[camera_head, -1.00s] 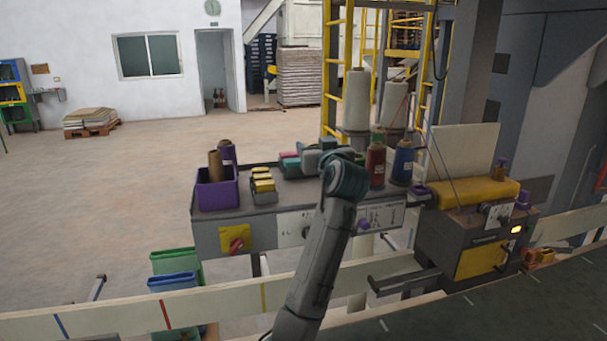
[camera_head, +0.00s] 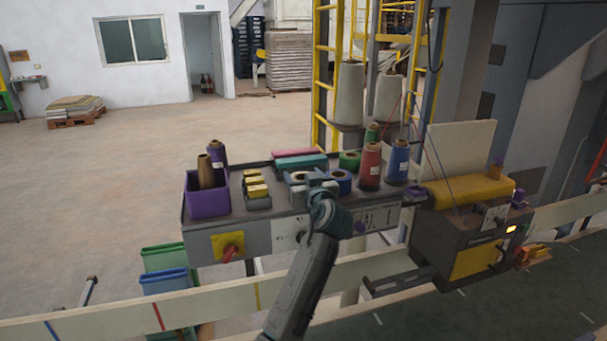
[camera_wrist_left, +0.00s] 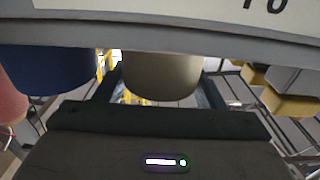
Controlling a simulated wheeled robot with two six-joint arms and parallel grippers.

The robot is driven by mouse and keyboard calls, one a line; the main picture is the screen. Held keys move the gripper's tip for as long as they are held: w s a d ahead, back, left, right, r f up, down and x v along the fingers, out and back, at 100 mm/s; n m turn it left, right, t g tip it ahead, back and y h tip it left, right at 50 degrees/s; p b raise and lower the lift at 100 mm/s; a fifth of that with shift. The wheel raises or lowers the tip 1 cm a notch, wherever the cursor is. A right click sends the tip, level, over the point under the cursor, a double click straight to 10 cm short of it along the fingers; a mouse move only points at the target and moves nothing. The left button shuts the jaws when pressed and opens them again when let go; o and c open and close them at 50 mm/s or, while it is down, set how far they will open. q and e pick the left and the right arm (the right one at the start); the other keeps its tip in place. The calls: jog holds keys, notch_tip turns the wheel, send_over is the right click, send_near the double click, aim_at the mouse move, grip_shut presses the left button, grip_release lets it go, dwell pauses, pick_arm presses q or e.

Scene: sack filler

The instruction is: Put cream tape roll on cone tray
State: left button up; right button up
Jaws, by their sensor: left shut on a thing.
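The cream tape roll (camera_head: 299,177) is on the grey bench top, partly hidden by my left gripper. My left gripper (camera_head: 316,183) is at the bench's front edge, shut on the cream roll. In the left wrist view the cream roll (camera_wrist_left: 160,75) sits between the two fingers (camera_wrist_left: 160,92). Red (camera_head: 370,166) and blue (camera_head: 398,162) thread cones stand upright at the bench's right end; a separate cone tray under them cannot be made out. My right gripper is not in view.
A blue tape roll (camera_head: 341,183) is close right of the gripper, with a green roll (camera_head: 349,161) behind. Yellow-topped blocks (camera_head: 256,190) and a purple bin (camera_head: 208,199) with cones are to the left. A yellow-and-grey machine (camera_head: 465,235) stands at right.

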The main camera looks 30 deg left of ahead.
pick_arm(q)
jog(key=shift+s+d+f, duration=0.1)
jog(key=shift+s, duration=0.1)
jog(key=o, duration=0.8)
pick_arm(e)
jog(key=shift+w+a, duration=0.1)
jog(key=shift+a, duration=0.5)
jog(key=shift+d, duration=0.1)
